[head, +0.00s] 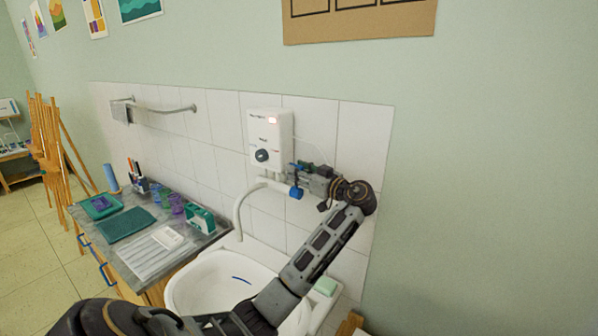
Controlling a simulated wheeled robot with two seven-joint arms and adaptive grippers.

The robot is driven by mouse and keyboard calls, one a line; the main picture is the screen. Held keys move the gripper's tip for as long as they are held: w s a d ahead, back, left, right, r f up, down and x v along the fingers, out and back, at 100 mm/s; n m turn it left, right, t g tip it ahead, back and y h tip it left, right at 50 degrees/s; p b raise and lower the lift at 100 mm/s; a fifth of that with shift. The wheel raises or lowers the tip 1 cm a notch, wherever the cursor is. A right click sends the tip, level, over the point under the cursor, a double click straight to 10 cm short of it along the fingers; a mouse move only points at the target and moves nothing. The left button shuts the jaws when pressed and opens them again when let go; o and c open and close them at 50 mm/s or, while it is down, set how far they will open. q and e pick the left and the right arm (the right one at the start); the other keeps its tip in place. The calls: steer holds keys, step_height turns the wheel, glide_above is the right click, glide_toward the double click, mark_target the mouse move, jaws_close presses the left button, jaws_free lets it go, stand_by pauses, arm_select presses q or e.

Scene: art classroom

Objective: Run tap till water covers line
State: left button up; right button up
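The white sink basin (205,290) stands below the tiled wall, with a short dark blue line (241,280) on its inner surface. I cannot make out any water in the basin. A white curved spout (240,210) reaches over the basin from below the white wall-mounted heater box (270,135). A blue tap handle (296,192) sits at the right end of the pipe under the box. My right gripper is out of view.
A grey counter (140,255) left of the sink holds a white ribbed tray (155,252), green trays, cups and a teal-and-white box (200,219). A green sponge or soap (325,286) lies at the basin's right rim. Wooden easels (45,140) stand far left.

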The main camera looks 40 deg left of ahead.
arm_select(q)
jaws_close()
stand_by(0.5)
